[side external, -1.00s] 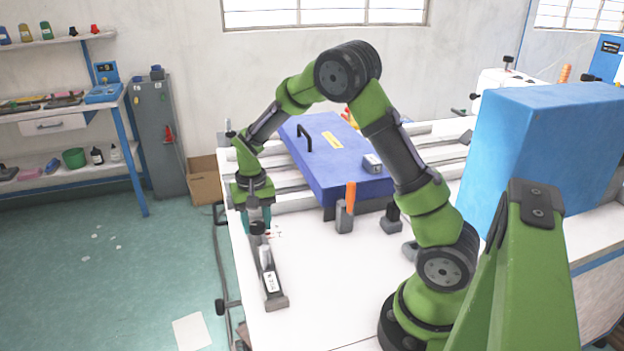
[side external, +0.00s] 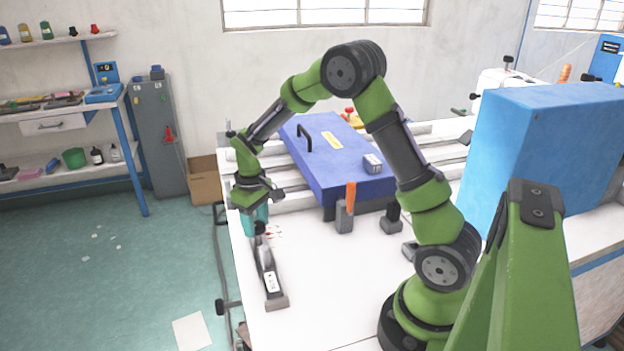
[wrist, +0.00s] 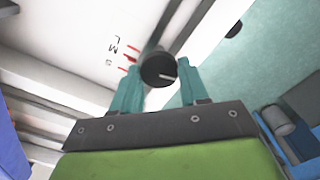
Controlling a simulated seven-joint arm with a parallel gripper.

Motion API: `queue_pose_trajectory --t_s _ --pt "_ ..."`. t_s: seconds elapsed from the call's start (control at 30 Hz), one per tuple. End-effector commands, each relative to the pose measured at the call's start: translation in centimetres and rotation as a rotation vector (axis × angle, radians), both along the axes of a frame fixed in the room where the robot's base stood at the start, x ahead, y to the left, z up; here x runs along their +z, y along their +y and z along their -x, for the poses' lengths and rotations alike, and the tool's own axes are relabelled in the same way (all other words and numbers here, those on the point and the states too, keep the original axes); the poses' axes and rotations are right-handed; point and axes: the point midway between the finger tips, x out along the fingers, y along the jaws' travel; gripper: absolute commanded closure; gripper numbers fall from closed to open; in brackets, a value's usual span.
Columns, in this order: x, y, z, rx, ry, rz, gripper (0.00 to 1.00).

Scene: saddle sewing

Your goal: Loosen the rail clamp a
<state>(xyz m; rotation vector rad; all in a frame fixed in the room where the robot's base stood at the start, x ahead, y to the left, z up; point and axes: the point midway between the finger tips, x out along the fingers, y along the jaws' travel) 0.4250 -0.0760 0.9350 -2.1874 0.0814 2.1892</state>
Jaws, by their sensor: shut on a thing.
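The rail clamp's black round knob (wrist: 158,68) has a pale line on its face and sits between my teal fingertips in the wrist view. In the side view the dark knob (side external: 260,229) is at the far end of a grey bar (side external: 268,270) with a white label, lying along the table's left edge. My gripper (side external: 255,220) points down over this end and is shut on the knob. In the wrist view my gripper (wrist: 157,76) has one finger on each side of it. The clamp's parts under the knob are hidden.
Red marks with letters (wrist: 125,53) are on the white table (side external: 330,275) beside the knob. A blue box-like cover (side external: 335,160) with a black handle lies behind. A grey block with an orange handle (side external: 351,197) stands right of my gripper.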

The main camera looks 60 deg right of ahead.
Motion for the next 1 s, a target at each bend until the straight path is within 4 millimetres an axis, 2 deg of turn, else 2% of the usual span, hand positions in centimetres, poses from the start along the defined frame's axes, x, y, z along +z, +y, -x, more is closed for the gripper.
queue_pose_trajectory --t_s 0.5,0.53,0.67,1.0 --pt "0.19 -0.06 -0.07 0.016 -0.004 0.001 0.86" --pt "0.19 -0.06 -0.07 0.016 -0.004 0.001 0.51" --pt "0.14 -0.04 -0.05 0.016 -0.003 0.001 0.31" --pt "0.32 -0.01 -0.05 0.017 -0.002 0.001 0.3"
